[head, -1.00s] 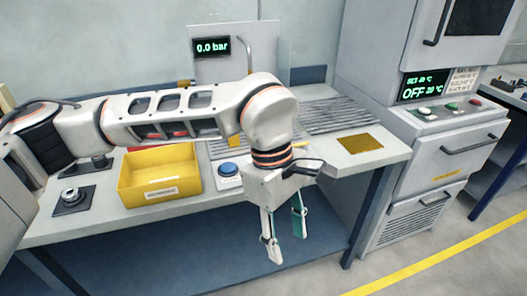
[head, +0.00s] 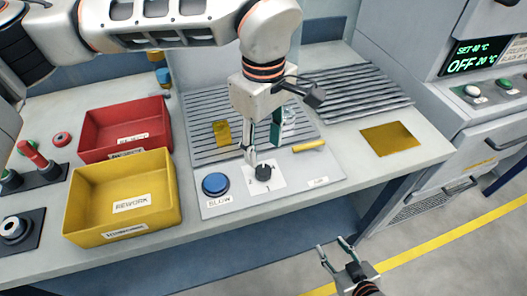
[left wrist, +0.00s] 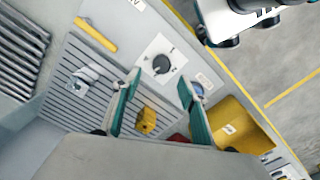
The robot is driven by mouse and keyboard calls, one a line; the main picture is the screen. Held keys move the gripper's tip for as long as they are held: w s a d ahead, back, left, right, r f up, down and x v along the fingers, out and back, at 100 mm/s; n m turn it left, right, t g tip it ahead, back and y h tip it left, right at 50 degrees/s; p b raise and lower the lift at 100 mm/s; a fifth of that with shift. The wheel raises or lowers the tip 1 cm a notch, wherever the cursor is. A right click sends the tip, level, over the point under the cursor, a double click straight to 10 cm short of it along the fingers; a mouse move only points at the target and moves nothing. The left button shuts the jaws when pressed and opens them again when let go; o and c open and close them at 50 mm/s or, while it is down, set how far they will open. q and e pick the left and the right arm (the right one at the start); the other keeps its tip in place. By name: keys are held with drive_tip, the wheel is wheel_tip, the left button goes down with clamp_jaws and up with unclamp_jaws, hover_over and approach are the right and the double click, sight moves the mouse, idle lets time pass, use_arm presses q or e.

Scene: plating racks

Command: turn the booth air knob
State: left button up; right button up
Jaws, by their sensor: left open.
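The black booth air knob (head: 263,172) sits on a white dial plate (head: 279,181) near the front of the grey panel. It also shows in the left wrist view (left wrist: 161,64), ahead of the fingertips. My left gripper (head: 262,148) points down just above and behind the knob, its fingers apart and nothing between them. In the left wrist view the open green-padded fingers (left wrist: 158,84) stand to either side of and below the knob; contact is not visible. My right gripper (head: 334,246) is open and empty at the bottom, in front of the table.
A blue button (head: 215,183) labelled BLOW is left of the knob. A yellow bar (head: 308,146) lies to its right. Yellow (head: 120,231) and red (head: 108,150) bins stand further left. A brass plate (head: 390,139) lies on clear tabletop at the right.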

sight(263, 169)
use_arm(q)
drive_tip(key=shift+s+f, duration=0.2)
drive_tip(key=shift+f, duration=3.35)
drive_tip(key=c, duration=1.1)
